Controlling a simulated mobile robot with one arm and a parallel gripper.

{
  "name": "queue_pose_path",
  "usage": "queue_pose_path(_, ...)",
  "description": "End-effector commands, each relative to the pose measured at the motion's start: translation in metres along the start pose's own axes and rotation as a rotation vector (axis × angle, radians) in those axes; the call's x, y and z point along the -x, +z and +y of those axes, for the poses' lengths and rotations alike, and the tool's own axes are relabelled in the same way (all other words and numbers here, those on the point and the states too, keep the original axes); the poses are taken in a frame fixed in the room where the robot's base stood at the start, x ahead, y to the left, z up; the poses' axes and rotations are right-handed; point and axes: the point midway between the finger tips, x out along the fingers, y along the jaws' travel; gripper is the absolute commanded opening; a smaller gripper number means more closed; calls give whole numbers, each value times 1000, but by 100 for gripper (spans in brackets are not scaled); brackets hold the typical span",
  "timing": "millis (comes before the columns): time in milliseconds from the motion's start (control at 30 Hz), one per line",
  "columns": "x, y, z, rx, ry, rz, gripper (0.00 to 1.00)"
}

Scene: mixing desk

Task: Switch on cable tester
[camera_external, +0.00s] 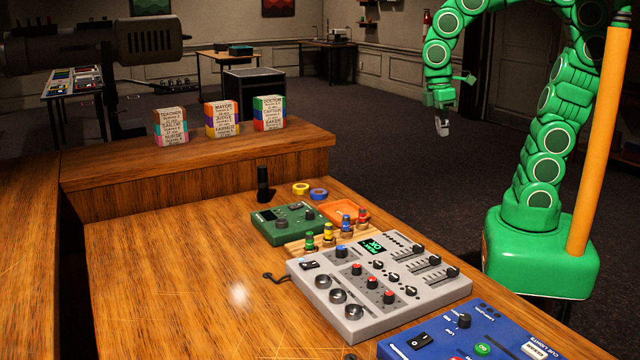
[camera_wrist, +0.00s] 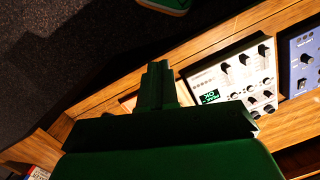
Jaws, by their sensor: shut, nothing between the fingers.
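A small green box (camera_external: 285,222) with a small display and dark knobs sits on the desk behind the grey mixer; it may be the cable tester, but its labels are too small to read. Its switch position cannot be made out. My gripper (camera_external: 442,127) is raised well above and to the right of the desk, apart from everything, shut and empty. In the wrist view my gripper's fingers (camera_wrist: 157,68) are together, and they and the palm hide much of the desk. I cannot make out the green box there.
The grey mixer (camera_external: 340,323), also in the wrist view (camera_wrist: 203,80), has raised knobs and a lit screen. A blue cue-light box (camera_external: 408,346) is at the front right. Colored plugs, tape rolls (camera_external: 301,188), an orange tray (camera_external: 345,212) and a dark upright cylinder (camera_external: 263,186) surround the green box. The desk's left is clear.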

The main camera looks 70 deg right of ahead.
Motion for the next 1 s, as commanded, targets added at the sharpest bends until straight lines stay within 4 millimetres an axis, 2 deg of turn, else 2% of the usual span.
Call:
queue_pose_path(533, 23, -93, 38, 434, 24, 1, 0)
queue_pose_path(1000, 28, -173, 67, 807, 41, -9, 0)
